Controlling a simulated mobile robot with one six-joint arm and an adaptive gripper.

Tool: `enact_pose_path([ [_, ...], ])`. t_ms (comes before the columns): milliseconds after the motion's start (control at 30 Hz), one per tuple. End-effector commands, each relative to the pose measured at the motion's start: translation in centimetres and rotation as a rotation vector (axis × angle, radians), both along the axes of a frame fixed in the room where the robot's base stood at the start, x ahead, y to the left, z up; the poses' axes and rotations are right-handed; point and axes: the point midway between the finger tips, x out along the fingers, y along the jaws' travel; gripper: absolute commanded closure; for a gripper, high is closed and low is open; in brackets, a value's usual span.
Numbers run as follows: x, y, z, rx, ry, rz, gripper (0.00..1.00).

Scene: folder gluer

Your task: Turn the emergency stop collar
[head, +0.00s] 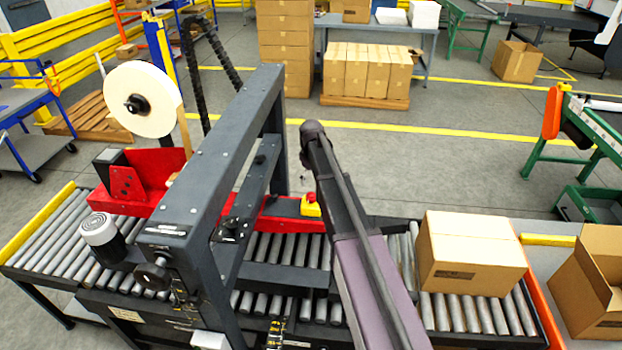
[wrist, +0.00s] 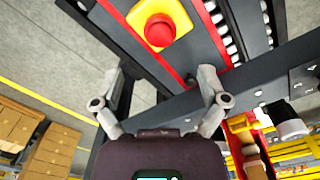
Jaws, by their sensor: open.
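The emergency stop is a red mushroom button on a yellow housing. In the head view the emergency stop (head: 311,205) sits on the red rail of the conveyor, just left of my arm. In the wrist view the red button (wrist: 160,31) is at the top, a little left of centre, with the yellow housing around it. My gripper (wrist: 158,82) is open, its two fingers spread wide and empty. The button shows beyond the fingertips, apart from them. In the head view my gripper's fingers cannot be made out behind my arm.
A dark gantry frame (head: 215,150) stands over the roller conveyor, left of the emergency stop. A closed cardboard box (head: 470,255) rests on the rollers to the right. A white tape roll (head: 143,99) is at the left.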

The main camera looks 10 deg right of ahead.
Motion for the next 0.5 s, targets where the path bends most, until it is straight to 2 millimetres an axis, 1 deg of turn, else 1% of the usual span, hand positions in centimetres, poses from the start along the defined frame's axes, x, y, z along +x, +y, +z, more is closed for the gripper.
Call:
enact_pose_path([
  [33, 0.0, 0.0, 0.9, 0.0, 0.0, 0.0, 0.07],
  [500, 0.0, 0.0, 4.7, 0.0, 0.0, 0.0, 0.07],
])
